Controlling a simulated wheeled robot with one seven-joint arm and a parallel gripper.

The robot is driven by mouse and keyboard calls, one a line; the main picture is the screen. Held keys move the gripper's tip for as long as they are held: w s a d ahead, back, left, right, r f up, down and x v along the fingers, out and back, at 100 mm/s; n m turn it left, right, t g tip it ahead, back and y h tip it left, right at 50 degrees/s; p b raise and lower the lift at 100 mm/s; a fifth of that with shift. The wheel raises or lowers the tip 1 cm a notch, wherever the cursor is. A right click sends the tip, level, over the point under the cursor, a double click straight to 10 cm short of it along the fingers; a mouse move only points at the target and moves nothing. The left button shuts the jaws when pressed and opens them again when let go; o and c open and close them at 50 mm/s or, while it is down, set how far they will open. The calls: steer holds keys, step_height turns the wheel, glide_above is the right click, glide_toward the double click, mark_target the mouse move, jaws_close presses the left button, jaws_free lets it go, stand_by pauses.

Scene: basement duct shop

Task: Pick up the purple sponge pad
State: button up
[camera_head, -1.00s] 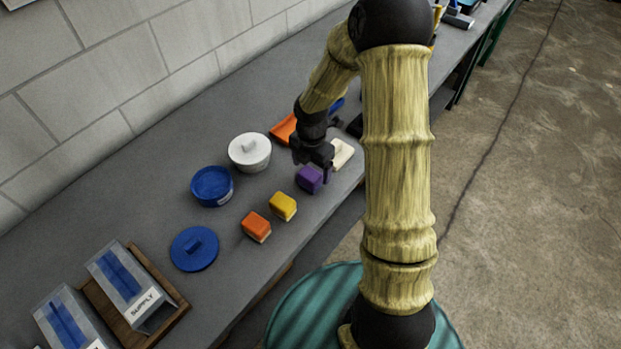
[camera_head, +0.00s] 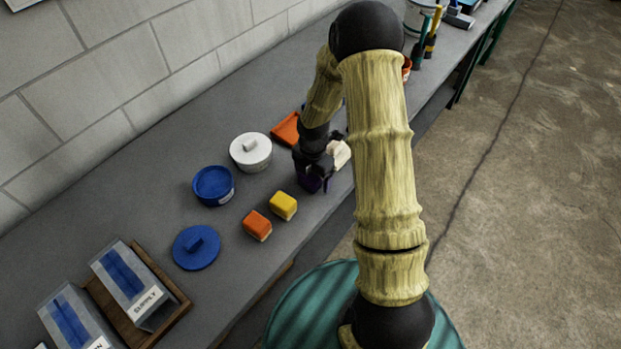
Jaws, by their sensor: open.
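The purple sponge pad (camera_head: 312,184) sits on the grey bench near its front edge, mostly hidden by my gripper. My gripper (camera_head: 314,186) is open and points down over the pad, with its fingers around or right beside it; I cannot tell exactly how the fingers sit. The yellow sponge pad (camera_head: 283,205) and the orange sponge pad (camera_head: 256,225) lie to the left of it on the bench.
A cream item (camera_head: 341,153) lies just behind my gripper. A lidded white pot (camera_head: 251,151), a blue bowl (camera_head: 213,185), a blue lid (camera_head: 196,247) and an orange tray (camera_head: 287,129) stand nearby. A wooden rack (camera_head: 170,290) with clear boxes is at lower left.

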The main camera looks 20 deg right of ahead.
steer(key=c, duration=1.2)
steer(key=shift+o, duration=0.2)
steer(key=shift+r, duration=0.1)
step_height(320, 180, up, 10)
steer(key=shift+f+b, duration=0.1)
steer(key=shift+b, duration=0.25)
steer(key=o, duration=0.4)
steer(key=shift+c, duration=1)
